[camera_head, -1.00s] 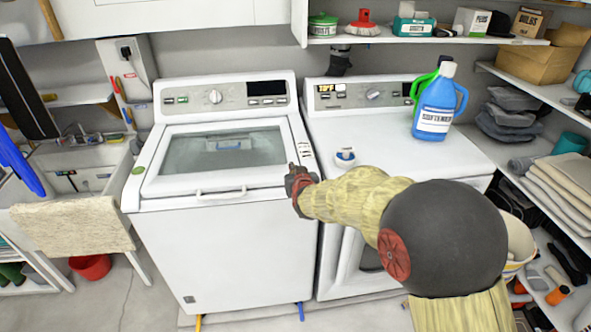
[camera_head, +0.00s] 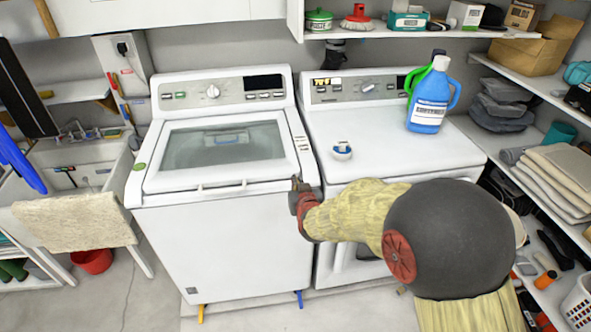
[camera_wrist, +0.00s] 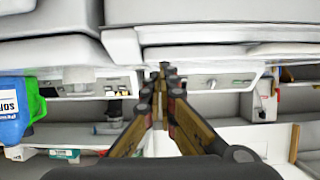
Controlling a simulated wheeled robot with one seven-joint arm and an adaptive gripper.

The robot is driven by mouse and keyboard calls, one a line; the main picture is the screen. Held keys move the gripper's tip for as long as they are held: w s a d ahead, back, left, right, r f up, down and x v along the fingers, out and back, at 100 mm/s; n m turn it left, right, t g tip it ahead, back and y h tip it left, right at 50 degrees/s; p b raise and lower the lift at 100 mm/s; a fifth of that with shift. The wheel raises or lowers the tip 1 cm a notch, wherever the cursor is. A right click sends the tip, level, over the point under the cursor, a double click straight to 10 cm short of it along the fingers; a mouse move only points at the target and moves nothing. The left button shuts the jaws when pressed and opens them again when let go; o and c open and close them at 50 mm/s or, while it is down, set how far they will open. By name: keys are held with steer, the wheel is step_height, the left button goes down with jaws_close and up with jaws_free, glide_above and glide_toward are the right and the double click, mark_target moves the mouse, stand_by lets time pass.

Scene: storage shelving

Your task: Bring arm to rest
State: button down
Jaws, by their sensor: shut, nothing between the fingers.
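My gripper (camera_head: 297,187) is at the end of my arm, in front of the gap between the two white machines. In the wrist view my gripper (camera_wrist: 163,72) has its fingertips together, with nothing between them. The arm reaches from the lower right and hides part of the right machine's front. The washer (camera_head: 240,245) on the left has its glass-topped lid (camera_head: 225,147) down. I cannot tell whether the fingertips touch the washer's front right edge or are just apart from it.
The right machine (camera_head: 385,160) carries a blue softener jug (camera_head: 430,100), a green jug behind it, and a small blue-and-white cup (camera_head: 342,151). A sink with a hanging towel (camera_head: 75,222) stands left. Shelves with folded cloths (camera_head: 555,175) stand right. Floor at front left is clear.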

steer(key=s+f+g, duration=0.5)
steer(key=s+f, duration=0.3)
steer(key=f, duration=0.1)
steer(key=s+d+g+h, duration=0.1)
steer(key=s+d+g, duration=0.25)
steer(key=s, duration=0.45)
steer(key=s+d+r+m+h, duration=0.2)
steer(key=s+d+r, duration=1.9)
steer(key=s, duration=0.3)
steer(key=shift+s+r+m+t+h, duration=0.15)
steer(key=shift+r+m+t+h, duration=0.25)
steer(key=shift+r, duration=0.4)
